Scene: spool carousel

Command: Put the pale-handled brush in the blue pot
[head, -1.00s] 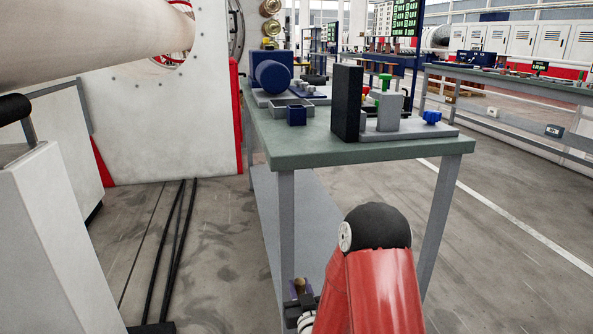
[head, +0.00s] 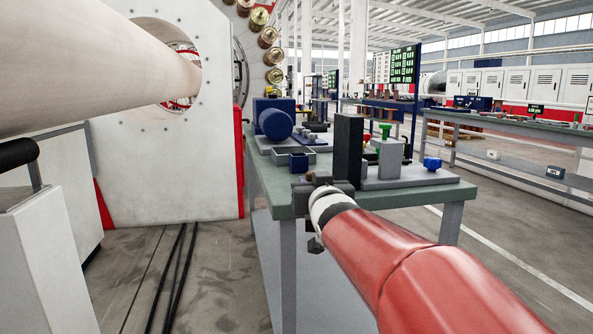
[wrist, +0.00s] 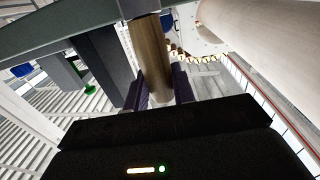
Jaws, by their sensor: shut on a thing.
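My gripper (head: 318,183) is at the height of the table top, at its near edge, seen from behind in the head view. In the wrist view my gripper (wrist: 161,92) has its two dark purple fingers closed on the wooden handle (wrist: 150,50) of the brush.
The green-topped table (head: 420,194) carries a tall black block (head: 348,150), just right of my gripper, and a grey fixture (head: 390,160) with a blue knob (head: 432,164). A blue motor-like unit (head: 273,120) stands further back. A large pale roller (head: 90,65) is at left.

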